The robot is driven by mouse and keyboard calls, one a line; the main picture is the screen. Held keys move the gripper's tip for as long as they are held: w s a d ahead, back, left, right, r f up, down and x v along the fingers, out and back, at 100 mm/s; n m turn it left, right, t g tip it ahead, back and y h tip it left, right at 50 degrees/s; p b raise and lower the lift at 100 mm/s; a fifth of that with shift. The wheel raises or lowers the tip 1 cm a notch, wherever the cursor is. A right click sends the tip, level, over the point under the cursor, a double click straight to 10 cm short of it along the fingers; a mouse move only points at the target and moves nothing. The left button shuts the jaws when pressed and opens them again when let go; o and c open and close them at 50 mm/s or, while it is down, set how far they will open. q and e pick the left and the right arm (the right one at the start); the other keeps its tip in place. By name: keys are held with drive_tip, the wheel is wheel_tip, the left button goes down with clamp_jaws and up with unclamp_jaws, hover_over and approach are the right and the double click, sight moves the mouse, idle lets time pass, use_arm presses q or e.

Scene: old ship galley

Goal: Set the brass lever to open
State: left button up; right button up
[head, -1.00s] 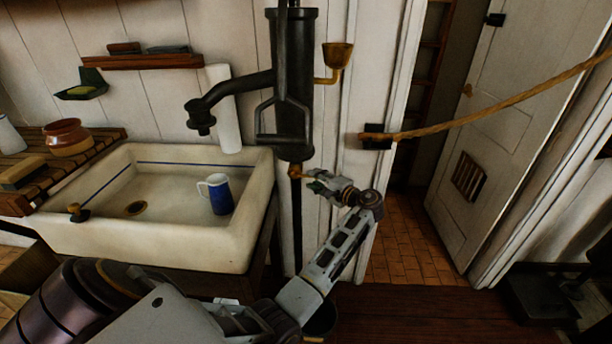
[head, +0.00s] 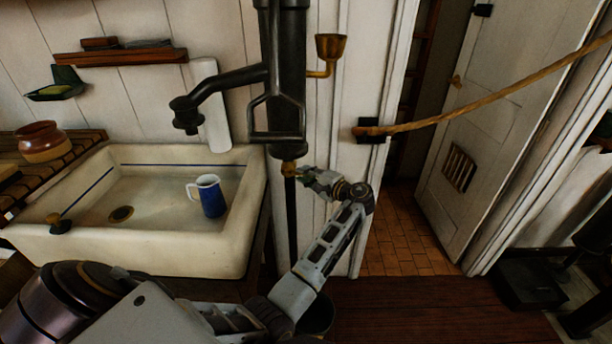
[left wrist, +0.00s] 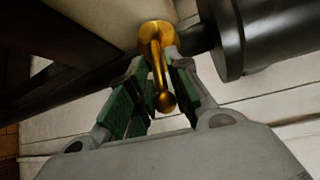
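The brass lever (head: 289,168) sits on the black pipe just below the black pump body (head: 287,85). In the left wrist view the lever (left wrist: 156,62) is a short brass arm with a rounded knob at its end. My left gripper (head: 309,176) is beside the lever on its right in the head view. In the left wrist view its green-padded fingers (left wrist: 153,95) are apart, one on each side of the lever, with a gap to the left pad. I cannot tell whether the right pad touches it. My right gripper is not in view.
A pale sink (head: 150,255) with a blue and white mug (head: 211,198) stands left of the pump. A brass cup (head: 330,46) juts from the pump's right. A rope (head: 480,102) crosses the doorway at right. A dark bucket (head: 318,318) stands below my arm.

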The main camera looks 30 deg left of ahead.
use_arm(q)
clamp_jaws()
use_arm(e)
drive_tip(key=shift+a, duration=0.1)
